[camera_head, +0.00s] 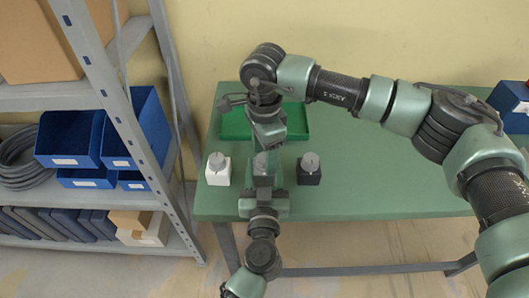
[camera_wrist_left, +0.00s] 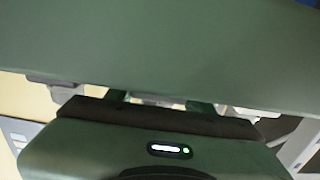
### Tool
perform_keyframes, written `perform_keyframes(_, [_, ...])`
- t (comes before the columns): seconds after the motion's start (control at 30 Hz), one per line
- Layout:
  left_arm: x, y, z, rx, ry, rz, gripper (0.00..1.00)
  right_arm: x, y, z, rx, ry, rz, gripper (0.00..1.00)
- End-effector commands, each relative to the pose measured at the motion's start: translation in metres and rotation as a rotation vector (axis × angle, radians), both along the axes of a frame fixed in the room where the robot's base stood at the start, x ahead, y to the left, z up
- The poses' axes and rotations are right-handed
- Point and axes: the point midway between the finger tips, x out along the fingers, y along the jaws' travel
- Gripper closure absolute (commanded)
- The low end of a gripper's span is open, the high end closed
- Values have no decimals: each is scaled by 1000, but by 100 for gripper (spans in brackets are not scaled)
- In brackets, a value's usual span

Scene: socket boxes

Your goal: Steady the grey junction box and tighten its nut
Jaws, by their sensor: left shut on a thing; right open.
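The grey junction box (camera_head: 263,165) stands on the green table between a white box and a black box. Only a little of it shows between my two grippers, and its nut cannot be made out clearly. My left gripper (camera_head: 263,182) comes from the front edge and is shut on the box. In the left wrist view a sliver of grey (camera_wrist_left: 158,101) shows past the gripper body; a large green surface fills the top, very close. My right gripper (camera_head: 268,145) points down from behind, open, over the box; whether it touches the nut I cannot tell.
A white box (camera_head: 217,175) with a grey knob stands left, and a black box (camera_head: 309,175) with a grey knob stands right, both close. A green tray (camera_head: 235,128) lies behind. A shelf rack (camera_head: 128,120) with blue bins is left. The table's right part (camera_head: 400,190) is clear.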

Motion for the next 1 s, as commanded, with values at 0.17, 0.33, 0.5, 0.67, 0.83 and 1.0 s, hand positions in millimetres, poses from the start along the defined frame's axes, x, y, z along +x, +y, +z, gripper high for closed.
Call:
perform_keyframes(0.17, [0,0,0,0,1,0,96,0,0,0,0,0,-1,76])
perform_keyframes(0.33, [0,0,0,0,1,0,96,0,0,0,0,0,-1,100])
perform_keyframes(0.5, [0,0,0,0,1,0,96,0,0,0,0,0,-18,100])
perform_keyframes(0.67, [0,0,0,0,1,0,96,0,0,0,1,0,-73,100])
perform_keyframes(0.83, [0,0,0,0,1,0,96,0,0,1,1,0,-185,100])
perform_keyframes(1.0, [0,0,0,0,1,0,96,0,0,1,1,0,-337,100])
